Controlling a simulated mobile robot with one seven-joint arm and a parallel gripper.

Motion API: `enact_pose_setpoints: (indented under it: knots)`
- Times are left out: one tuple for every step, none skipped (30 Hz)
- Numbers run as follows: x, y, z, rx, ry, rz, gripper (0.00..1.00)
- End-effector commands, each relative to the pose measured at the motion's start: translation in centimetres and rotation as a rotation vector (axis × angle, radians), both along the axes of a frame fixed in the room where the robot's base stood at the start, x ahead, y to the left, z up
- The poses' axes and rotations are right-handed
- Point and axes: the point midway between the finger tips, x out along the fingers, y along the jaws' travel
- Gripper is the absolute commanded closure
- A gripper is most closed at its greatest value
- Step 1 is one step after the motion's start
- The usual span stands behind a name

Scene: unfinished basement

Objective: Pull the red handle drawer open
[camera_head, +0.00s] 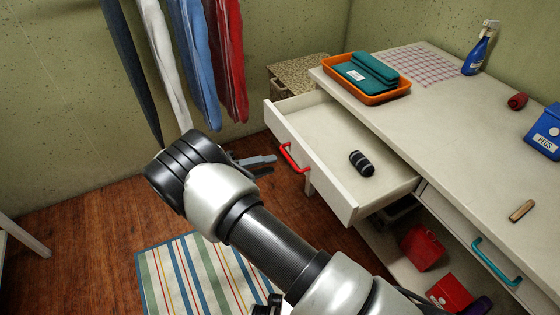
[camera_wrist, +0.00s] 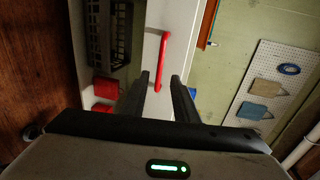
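The drawer (camera_head: 350,192) with the red handle (camera_head: 291,158) stands pulled well out from the white desk. A dark object with pale stripes (camera_head: 362,163) lies inside it. My gripper (camera_head: 268,165) is just in front of the drawer front, to the left of the red handle. Its two fingers are apart with nothing held. In the wrist view the handle (camera_wrist: 162,60) shows ahead, with its lower end between the open fingertips (camera_wrist: 165,88). The handle looks clear of the fingers, though the exact gap is hard to judge.
The desk top (camera_head: 440,130) holds an orange tray (camera_head: 375,97) with teal cloths, a spray bottle (camera_head: 477,52) and a blue container (camera_head: 545,130). A second drawer has a teal handle (camera_head: 494,264). Red containers (camera_head: 422,248) sit below. Clothes (camera_head: 200,65) hang behind my arm.

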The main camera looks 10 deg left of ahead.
Motion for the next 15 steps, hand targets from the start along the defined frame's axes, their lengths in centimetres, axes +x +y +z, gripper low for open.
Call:
enact_pose_setpoints:
  knots:
    - [-0.8, 1.2, 0.3, 0.002, -0.001, 0.003, 0.73]
    - [-1.2, 1.8, 0.5, 0.002, 0.001, 0.004, 0.73]
    - [-1.8, 2.5, 0.7, 0.002, -0.001, 0.004, 0.73]
    - [-2.2, 3.1, 0.8, 0.001, 0.000, 0.004, 0.73]
    - [-2.6, 3.7, 1.0, 0.002, -0.001, 0.004, 0.73]
    - [-3.1, 4.4, 1.1, 0.003, 0.000, 0.003, 0.73]
    - [-3.5, 4.9, 1.2, 0.003, -0.001, 0.003, 0.73]
    - [-3.9, 5.4, 1.4, 0.002, -0.001, 0.002, 0.73]
    - [-4.3, 6.0, 1.5, 0.003, 0.000, 0.003, 0.73]
    - [-4.6, 6.4, 1.6, 0.002, -0.001, 0.002, 0.73]
    - [-4.8, 6.7, 1.7, 0.000, 0.000, 0.002, 0.73]
    - [-5.1, 7.2, 1.8, 0.002, -0.001, 0.002, 0.73]
    - [-5.3, 7.4, 1.9, 0.001, -0.001, 0.001, 0.73]
    - [-5.5, 7.7, 2.0, 0.001, -0.001, 0.001, 0.73]
    - [-5.7, 7.9, 2.0, 0.001, -0.001, 0.001, 0.73]
